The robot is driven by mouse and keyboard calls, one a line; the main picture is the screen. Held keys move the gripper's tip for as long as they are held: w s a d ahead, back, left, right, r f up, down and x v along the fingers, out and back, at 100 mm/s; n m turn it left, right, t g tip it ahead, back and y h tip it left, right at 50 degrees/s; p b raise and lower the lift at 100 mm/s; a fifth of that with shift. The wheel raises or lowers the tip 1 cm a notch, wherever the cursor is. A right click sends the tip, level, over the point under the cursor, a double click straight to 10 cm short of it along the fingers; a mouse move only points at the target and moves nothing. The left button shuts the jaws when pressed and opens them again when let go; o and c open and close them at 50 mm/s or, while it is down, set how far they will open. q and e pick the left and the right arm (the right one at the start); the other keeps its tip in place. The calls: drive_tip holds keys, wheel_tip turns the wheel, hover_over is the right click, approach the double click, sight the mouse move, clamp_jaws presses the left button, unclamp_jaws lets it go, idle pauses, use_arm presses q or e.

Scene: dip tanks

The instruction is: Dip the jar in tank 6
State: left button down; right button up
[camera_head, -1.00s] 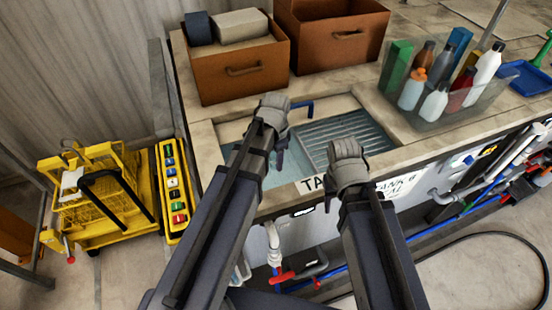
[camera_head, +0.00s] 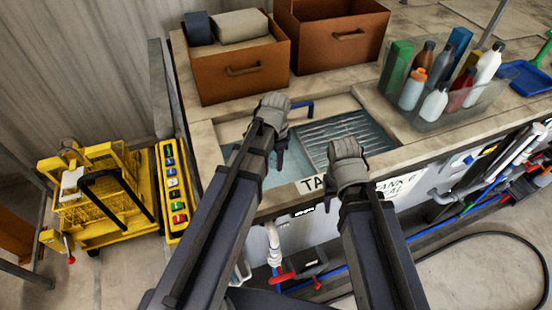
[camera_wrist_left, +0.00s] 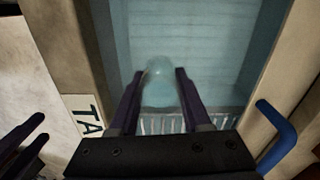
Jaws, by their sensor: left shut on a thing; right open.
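My left gripper (camera_wrist_left: 159,95) is shut on a pale, blue-tinted, rounded jar (camera_wrist_left: 159,80), seen between its two dark fingers in the left wrist view. The jar is over or in a sink-like tank (camera_wrist_left: 195,30) with bluish liquid; I cannot tell how deep it sits. In the head view, my left gripper (camera_head: 281,157) reaches over the tank's left part and hides the jar. My right gripper (camera_head: 347,165) is open beside the tank's front edge; its spread fingers show in the left wrist view (camera_wrist_left: 25,142). This tank's label (camera_head: 313,184) reads "TA", the rest hidden.
Another label (camera_head: 396,186), partly covered, seems to read "TANK 6". A blue spout (camera_head: 300,107) stands at the tank's back. Brown drawer boxes (camera_head: 240,72) are behind; a clear bin of bottles (camera_head: 440,115) is right. A yellow cart (camera_head: 95,205) and button panel (camera_head: 173,190) stand left.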

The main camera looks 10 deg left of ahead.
use_arm(q)
wheel_tip(320, 180, up, 10)
drive_tip(key=p, duration=1)
drive_tip(key=shift+f, duration=0.1)
idle(0.4)
